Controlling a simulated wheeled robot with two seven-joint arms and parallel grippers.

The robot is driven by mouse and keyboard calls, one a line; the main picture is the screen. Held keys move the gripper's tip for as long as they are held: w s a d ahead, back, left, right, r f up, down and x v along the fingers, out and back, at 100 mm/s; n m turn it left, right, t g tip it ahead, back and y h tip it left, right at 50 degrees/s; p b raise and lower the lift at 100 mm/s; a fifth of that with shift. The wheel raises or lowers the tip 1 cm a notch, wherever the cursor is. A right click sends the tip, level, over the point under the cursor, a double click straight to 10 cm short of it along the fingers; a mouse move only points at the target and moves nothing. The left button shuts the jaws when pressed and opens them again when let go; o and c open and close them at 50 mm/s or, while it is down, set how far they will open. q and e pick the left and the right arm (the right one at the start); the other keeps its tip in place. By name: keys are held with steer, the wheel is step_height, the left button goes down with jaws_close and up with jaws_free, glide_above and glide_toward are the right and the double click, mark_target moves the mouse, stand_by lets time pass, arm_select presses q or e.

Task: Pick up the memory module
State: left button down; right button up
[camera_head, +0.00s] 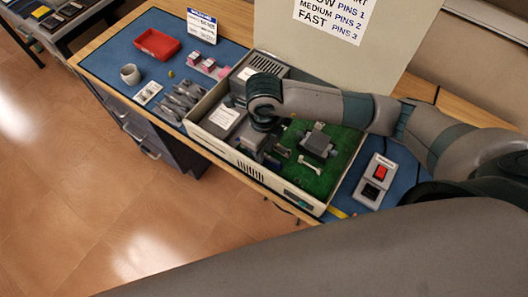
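An open beige computer case (325,206) lies on the blue mat, with a green board (318,183) inside. My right arm reaches in from the right over the case. My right gripper (258,148) points down near the middle of the case, at the left edge of the green board. Its fingers are small and dark here, so I cannot tell whether they are open or shut. Small dark upright parts (283,152) stand on the board just right of the gripper. I cannot tell for sure which part is the memory module; the gripper may hide it. My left gripper is out of view.
A red tray (157,44), a grey cup (130,74), pink items (208,65) and several grey parts (181,101) lie left of the case. A switch box (374,180) lies to its right. A beige panel with a sign (332,17) stands behind.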

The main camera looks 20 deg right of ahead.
stand_by(0.4)
jaws_close()
steer(key=shift+r+b, duration=0.3)
steer(key=shift+r, duration=0.15)
step_height(320, 180, up, 3)
steer(key=shift+r+b, duration=0.1)
steer(key=shift+b, duration=0.65)
steer(key=s+d+r+p, duration=0.4)
steer(key=s+r+p, duration=0.3)
steer(key=s, duration=0.4)
steer(key=shift+d, duration=0.15)
